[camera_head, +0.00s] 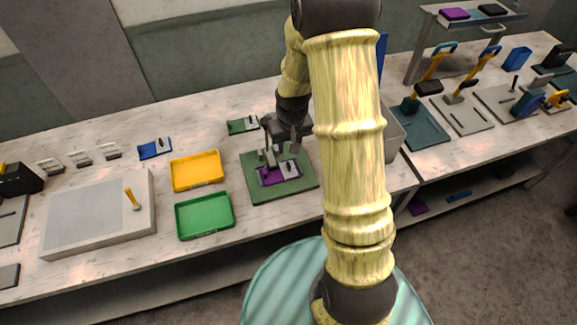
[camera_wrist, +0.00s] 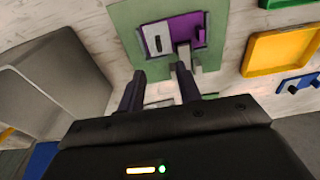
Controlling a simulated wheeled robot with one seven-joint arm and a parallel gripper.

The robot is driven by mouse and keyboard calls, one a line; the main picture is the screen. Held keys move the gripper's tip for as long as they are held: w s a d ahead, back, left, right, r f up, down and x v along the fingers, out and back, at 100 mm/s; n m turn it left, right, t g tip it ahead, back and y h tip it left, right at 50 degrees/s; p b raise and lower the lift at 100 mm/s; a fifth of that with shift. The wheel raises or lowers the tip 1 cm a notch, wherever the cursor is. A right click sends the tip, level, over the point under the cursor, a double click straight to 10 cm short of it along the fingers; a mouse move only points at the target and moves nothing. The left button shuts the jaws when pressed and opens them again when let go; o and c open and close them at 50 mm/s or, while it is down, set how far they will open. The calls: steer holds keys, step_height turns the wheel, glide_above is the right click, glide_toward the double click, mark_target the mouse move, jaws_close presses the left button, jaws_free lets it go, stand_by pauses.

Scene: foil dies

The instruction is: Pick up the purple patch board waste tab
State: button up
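The purple patch board (camera_head: 274,178) lies on a green mat (camera_head: 301,186), below my gripper (camera_head: 288,145) in the head view. In the wrist view the board (camera_wrist: 180,28) carries a pale plate with a dark slot on its left. A small purple tab (camera_wrist: 201,38) seems to stand at its right edge, but its outline is hard to tell from the board. A grey post (camera_wrist: 185,54) stands close to the right fingertip. My gripper (camera_wrist: 158,73) is open, its two dark fingers apart with nothing visible between them, short of the board.
A yellow tray (camera_head: 196,186) and a green tray (camera_head: 205,230) stand left of the mat. A grey bin (camera_head: 392,142) is close on the right. A small green board (camera_head: 242,126) and a blue board (camera_head: 154,149) lie behind.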

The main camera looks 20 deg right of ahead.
steer(key=p, duration=0.1)
glide_above(289, 164)
steer(key=f, duration=0.5)
steer(key=shift+s+a+f, duration=0.15)
steer(key=shift+s+f, duration=0.1)
steer(key=shift+f, duration=0.05)
steer(key=shift+f+p, duration=0.1)
steer(key=shift+p, duration=0.2)
steer(key=shift+f+p, duration=0.5)
steer(key=shift+f, duration=0.15)
steer(key=shift+w+f+p, duration=0.2)
steer(key=shift+f+p, duration=0.45)
steer(key=shift+f, duration=1.2)
jaws_close()
